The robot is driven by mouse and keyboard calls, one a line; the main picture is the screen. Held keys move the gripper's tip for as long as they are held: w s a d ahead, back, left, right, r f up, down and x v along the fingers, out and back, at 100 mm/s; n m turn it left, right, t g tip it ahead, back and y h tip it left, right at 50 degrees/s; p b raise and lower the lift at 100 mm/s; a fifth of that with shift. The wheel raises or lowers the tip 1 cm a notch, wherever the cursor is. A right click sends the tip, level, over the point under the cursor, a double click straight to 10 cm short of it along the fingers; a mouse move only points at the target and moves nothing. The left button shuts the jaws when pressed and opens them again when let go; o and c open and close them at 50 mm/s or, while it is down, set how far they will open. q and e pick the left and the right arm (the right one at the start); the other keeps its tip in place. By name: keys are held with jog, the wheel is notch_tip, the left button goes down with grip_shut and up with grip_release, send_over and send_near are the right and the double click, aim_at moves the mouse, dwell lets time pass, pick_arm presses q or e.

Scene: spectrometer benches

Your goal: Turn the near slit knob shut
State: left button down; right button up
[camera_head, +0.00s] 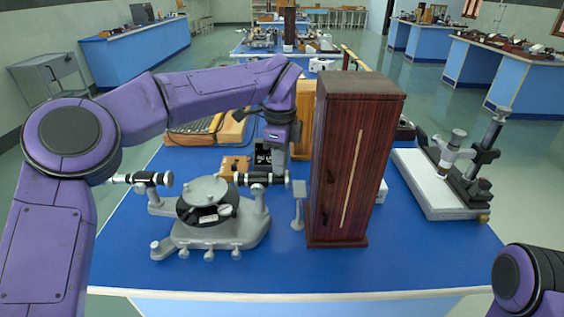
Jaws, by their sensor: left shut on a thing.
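The spectrometer (215,232) stands on the near blue bench, grey, with a round dark table in its middle. A black tube with silver rings (262,179) points right toward the tall wooden lamp box (352,165); a second tube (145,180) points left. My left gripper (266,160) reaches down from the purple arm to just above and behind the right tube, near its slit end. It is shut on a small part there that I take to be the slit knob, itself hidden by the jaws. My right gripper is out of view.
A small grey stand (298,205) stands between tube and lamp box. A microscope-like instrument on a white base (440,180) is at the right. Wooden trays (200,128) lie behind. The blue bench front (330,268) is clear.

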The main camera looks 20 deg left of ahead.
pick_arm(q)
jog(key=shift+a+f, duration=0.1)
jog(key=shift+f, duration=0.15)
jog(key=c, duration=1.2)
grip_release()
jog(key=shift+o, duration=0.7)
jog(key=shift+a, duration=0.15)
jog(key=shift+r, duration=0.2)
notch_tip(320, 180, up, 10)
jog(key=shift+p, duration=0.45)
jog(key=shift+r, duration=0.1)
